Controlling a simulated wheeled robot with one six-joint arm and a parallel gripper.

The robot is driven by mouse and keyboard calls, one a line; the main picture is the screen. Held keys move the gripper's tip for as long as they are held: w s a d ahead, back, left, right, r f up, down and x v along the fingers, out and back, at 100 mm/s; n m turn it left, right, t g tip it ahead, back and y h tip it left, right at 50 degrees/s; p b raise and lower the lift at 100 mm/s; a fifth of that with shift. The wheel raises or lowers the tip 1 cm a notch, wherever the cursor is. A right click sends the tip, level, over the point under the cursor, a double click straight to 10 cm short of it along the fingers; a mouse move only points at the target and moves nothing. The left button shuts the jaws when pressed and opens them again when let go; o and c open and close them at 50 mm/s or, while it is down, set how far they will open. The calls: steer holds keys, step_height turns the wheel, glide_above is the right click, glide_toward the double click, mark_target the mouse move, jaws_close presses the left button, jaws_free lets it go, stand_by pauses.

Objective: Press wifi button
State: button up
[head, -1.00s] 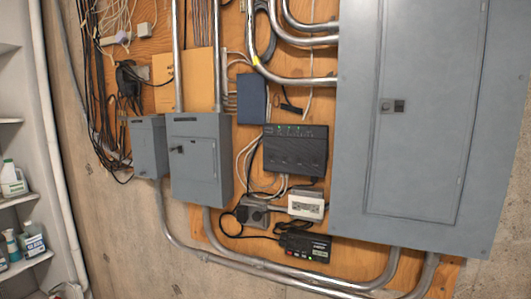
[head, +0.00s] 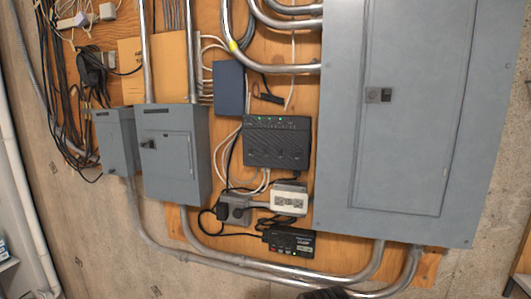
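A black router-like box (head: 277,142) with a row of green lights along its top is mounted on the plywood board, left of the large grey panel. A smaller black box (head: 289,242) with small red and green lights sits lower down, below a white outlet unit (head: 289,199). No wifi label or button can be made out on either box at this size. A dark shape (head: 324,294), apparently the tip of my gripper, just enters at the bottom edge, well below both boxes. Its fingers cannot be made out, and nothing touches the boxes.
A large grey electrical panel (head: 405,120) fills the right. Two smaller grey boxes (head: 172,155) (head: 117,141) stand at left. Metal conduits (head: 245,267) run along the bottom and above the router. Loose black cables (head: 60,85) hang at far left. A dark blue box (head: 229,88) is above the router.

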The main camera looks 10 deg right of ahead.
jaws_close()
stand_by(1.4)
